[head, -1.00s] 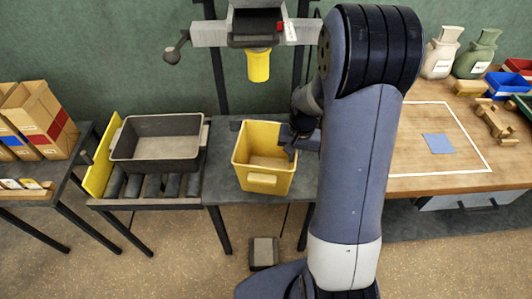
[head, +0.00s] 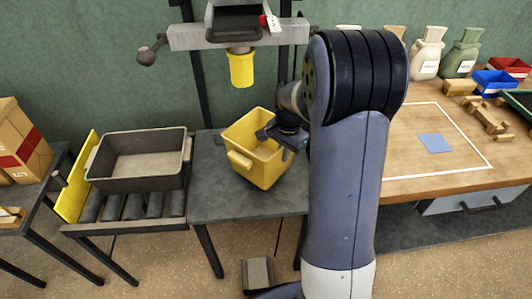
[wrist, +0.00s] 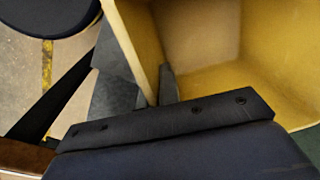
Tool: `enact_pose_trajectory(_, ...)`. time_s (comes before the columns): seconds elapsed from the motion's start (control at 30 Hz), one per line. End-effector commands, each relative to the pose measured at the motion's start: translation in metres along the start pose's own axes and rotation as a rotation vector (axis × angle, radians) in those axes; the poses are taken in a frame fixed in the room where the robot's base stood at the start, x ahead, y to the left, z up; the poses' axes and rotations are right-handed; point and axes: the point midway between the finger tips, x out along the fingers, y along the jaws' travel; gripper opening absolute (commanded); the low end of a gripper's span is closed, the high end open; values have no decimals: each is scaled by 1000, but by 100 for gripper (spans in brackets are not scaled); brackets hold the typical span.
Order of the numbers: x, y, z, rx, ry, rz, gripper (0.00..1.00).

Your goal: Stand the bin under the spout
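The yellow bin (head: 262,168) is at the right part of the dark table, turned and seemingly tilted. It sits below and a little right of the yellow spout (head: 242,70), with a clear gap between them. My gripper (head: 288,142) is at the bin's right wall. In the wrist view, my gripper's fingers (wrist: 143,88) lie on both sides of the bin's wall (wrist: 137,40), one inside and one outside, and appear shut on it. The bin (wrist: 225,50) looks empty. I cannot tell whether its base touches the table.
The dark table (head: 215,185) is bare left of the bin. A grey tub (head: 140,183) stands on rollers further left, beside a yellow board (head: 76,178). A pedal-like box (head: 258,273) is on the floor. A wooden workbench (head: 400,160) stands right.

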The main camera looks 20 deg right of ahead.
Motion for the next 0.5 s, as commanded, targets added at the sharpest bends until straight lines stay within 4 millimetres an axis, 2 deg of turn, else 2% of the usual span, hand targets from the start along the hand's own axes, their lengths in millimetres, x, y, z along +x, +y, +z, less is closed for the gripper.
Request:
enact_pose_trajectory(0.03, 1, -15, 1, -5, 0, 0, 0)
enact_pose_trajectory(0.2, 4, -48, 2, -2, -1, 0, 0)
enact_pose_trajectory(0.37, 5, -60, 3, 0, -1, 0, 0)
enact_pose_trajectory(0.5, 18, -58, 3, 1, -3, 2, 0)
